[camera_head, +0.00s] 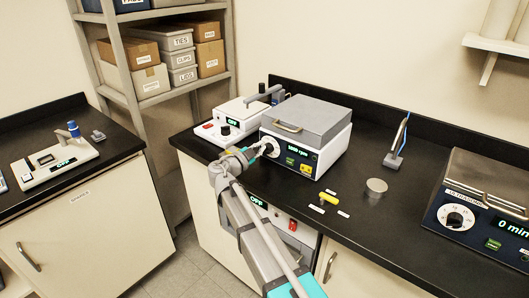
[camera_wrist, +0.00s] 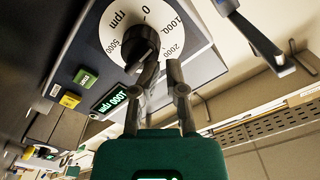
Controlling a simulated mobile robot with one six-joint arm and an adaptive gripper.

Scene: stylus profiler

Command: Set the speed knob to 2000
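The speed knob (camera_wrist: 138,46) is black and sits on a round white dial (camera_wrist: 112,40) marked 0, 1000, 2000, 5000 and rpm. Its pointer direction is not clear. The green display (camera_wrist: 115,101) beside it reads about 1000 rpm; its digits are hard to read. My gripper (camera_wrist: 163,68) is open, with a gap between its fingers. One fingertip overlaps the knob's edge in the wrist view; contact is unclear. The other finger is apart from the knob. In the head view my gripper (camera_head: 264,146) is at the front of the white and grey instrument (camera_head: 308,120), hiding part of the dial.
A green button (camera_wrist: 86,78) and a yellow button (camera_wrist: 69,100) sit near the display. A smaller white device (camera_head: 229,115) stands close on the left. A yellow-handled tool (camera_head: 328,199) and a metal disc (camera_head: 377,186) lie on the black bench to the right.

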